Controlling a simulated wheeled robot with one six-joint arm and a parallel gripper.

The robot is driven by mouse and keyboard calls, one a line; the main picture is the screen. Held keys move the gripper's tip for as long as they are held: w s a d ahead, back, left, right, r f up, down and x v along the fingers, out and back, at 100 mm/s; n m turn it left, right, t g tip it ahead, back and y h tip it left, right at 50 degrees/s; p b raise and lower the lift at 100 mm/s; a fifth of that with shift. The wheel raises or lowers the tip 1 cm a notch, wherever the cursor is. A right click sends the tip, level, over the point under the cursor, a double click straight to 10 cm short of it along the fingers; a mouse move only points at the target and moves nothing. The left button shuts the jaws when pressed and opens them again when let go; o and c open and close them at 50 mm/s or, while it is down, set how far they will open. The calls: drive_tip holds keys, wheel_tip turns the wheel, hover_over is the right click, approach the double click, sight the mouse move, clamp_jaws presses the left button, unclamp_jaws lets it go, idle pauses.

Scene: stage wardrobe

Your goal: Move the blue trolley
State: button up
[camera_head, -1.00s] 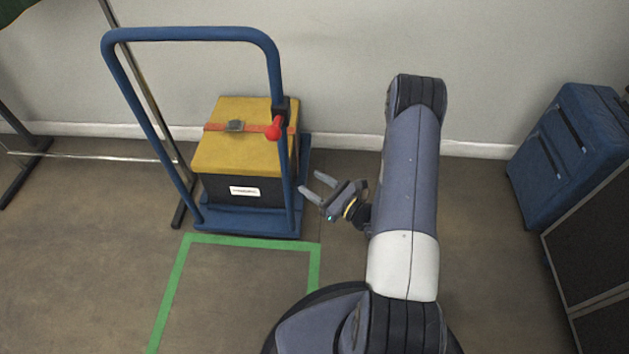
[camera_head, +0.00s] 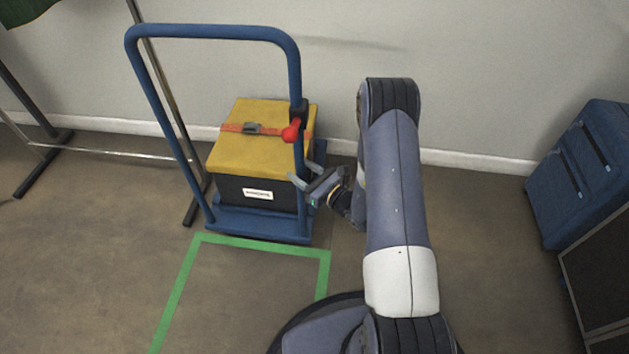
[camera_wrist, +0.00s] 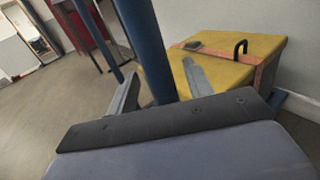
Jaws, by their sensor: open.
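The blue trolley (camera_head: 213,33) stands by the back wall, with a tall looped push handle and a flat blue deck. A black box with a yellow lid (camera_head: 240,140) and an orange strap rides on the deck. A red knob (camera_head: 291,133) sits on the handle's right post. My gripper (camera_head: 306,175) is open at that right post, below the knob. In the wrist view, the blue post (camera_wrist: 148,50) rises between the two open fingers (camera_wrist: 160,88). Whether the fingers touch it, I cannot tell. The yellow-lidded box (camera_wrist: 235,65) shows behind.
A green taped outline (camera_head: 262,246) lies on the floor in front of the trolley. A metal rack (camera_head: 165,95) stands close behind and left of it. A blue suitcase (camera_head: 580,170) and a dark case (camera_head: 600,270) stand at the right.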

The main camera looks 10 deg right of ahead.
drive_tip(key=shift+w+a, duration=0.35)
drive_tip(key=shift+w, duration=0.1)
drive_tip(key=shift+c, duration=0.4)
clamp_jaws()
idle(0.8)
